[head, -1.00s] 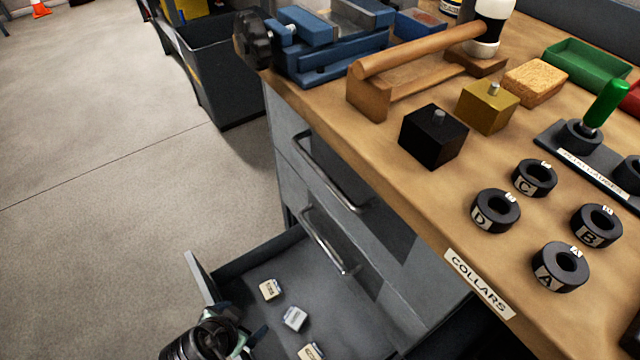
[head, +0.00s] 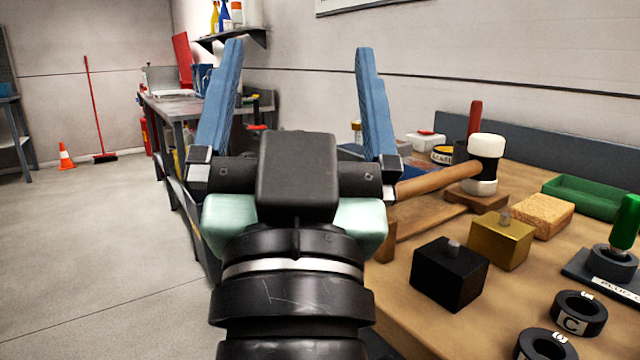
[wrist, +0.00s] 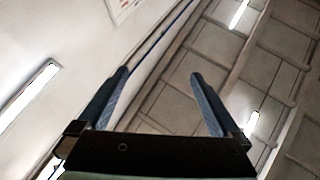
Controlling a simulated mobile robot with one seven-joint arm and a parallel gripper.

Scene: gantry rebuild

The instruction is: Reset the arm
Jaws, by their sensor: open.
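My gripper (head: 296,85) is raised in front of the head camera, its two blue fingers pointing up and spread wide apart. Nothing is between them. In the wrist view my gripper (wrist: 160,90) is also open and empty, with the ceiling and a wall behind it. My gripper and wrist hide the left part of the wooden workbench (head: 400,325) and what stands there.
On the bench stand a black block (head: 449,275), a brass-coloured block (head: 500,240), a mallet (head: 440,180), a sponge (head: 543,215), a green tray (head: 585,198) and black collars, one marked C (head: 580,315). Open floor (head: 80,250) lies at the left.

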